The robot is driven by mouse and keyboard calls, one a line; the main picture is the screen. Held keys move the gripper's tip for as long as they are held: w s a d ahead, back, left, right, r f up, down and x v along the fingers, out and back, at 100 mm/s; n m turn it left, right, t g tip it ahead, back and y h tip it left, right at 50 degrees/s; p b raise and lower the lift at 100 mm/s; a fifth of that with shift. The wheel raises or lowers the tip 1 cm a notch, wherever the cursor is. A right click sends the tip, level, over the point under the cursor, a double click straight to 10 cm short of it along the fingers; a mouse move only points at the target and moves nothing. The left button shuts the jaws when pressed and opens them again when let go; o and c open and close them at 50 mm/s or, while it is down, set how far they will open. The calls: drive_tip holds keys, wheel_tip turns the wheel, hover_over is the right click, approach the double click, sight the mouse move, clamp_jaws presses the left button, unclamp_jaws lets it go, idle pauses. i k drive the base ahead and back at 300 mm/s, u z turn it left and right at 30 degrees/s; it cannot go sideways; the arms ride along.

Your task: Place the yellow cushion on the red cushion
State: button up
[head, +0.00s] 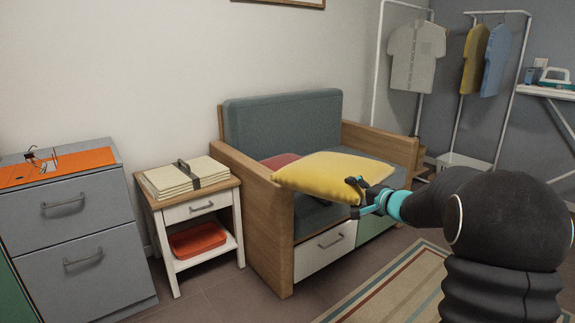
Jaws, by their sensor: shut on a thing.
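The yellow cushion (330,173) is held in the air in front of the sofa, tilted, with its right end in my gripper (356,190). My gripper is shut on the cushion's edge. The red cushion (279,160) lies on the sofa (283,117) toward its left end, behind the yellow cushion. Only its upper left part shows; the rest is hidden by the yellow cushion and the sofa's arm. The yellow cushion overlaps the red one in the picture, but I cannot tell whether they touch.
The sofa's wooden left arm (250,178) stands close to the held cushion. A side table (222,187) with folded cloths and a red tray stands to the left, beside a grey cabinet (70,225). A striped rug (390,290) lies in front. Clothes racks stand at the back right.

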sight(291, 161)
drive_tip(key=i, duration=1.5)
